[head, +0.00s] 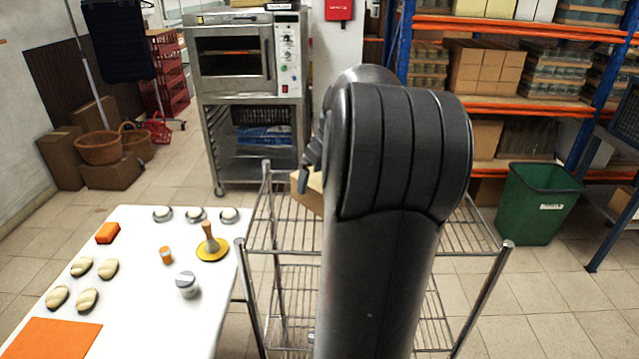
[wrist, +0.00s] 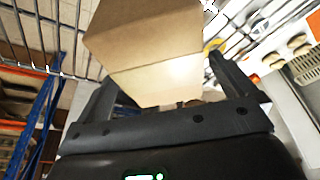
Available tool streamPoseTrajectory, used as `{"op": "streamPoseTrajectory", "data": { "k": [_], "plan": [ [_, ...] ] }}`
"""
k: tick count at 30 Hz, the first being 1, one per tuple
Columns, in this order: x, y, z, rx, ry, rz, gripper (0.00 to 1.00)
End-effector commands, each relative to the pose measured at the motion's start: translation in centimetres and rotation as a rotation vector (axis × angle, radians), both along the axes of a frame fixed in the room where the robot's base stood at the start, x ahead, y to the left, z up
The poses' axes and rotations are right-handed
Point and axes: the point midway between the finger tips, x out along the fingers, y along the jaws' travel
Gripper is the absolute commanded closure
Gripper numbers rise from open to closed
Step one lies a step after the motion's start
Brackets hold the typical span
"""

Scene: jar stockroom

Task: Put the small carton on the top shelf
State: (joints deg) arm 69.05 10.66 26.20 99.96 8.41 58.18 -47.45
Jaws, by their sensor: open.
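The small carton (head: 309,192) is a plain brown box at the back left of the wire rack's top shelf (head: 276,238), partly hidden behind my arm in the head view. It looks tilted there, and I cannot tell whether it rests fully on the wires. In the wrist view the carton (wrist: 150,45) fills the space ahead of my gripper (wrist: 160,72). The jaws are open, one finger on each side of the carton's near end. Most of my gripper is hidden by my arm in the head view.
A white table (head: 150,310) with pastries, an orange mat (head: 52,340), a lidded jar (head: 187,285) and a yellow disc (head: 213,250) stands left of the rack. An oven (head: 235,60) is behind. A green bin (head: 537,203) and orange-blue shelving stand right.

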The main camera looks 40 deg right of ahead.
Motion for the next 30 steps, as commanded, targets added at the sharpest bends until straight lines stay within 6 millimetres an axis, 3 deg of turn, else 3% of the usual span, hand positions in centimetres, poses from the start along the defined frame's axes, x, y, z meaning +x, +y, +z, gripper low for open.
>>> {"op": "streamPoseTrajectory", "data": {
  "k": [6,12,18,30],
  "plan": [
    [-1.4,0.0,4.8,-0.004,-0.002,-0.001,0.00],
    [-2.3,0.0,7.8,-0.003,-0.001,0.000,0.00],
    [-2.8,0.0,8.8,0.000,0.001,-0.001,0.00],
    [-2.8,0.0,8.8,0.000,0.001,-0.001,0.00]
  ]
}}
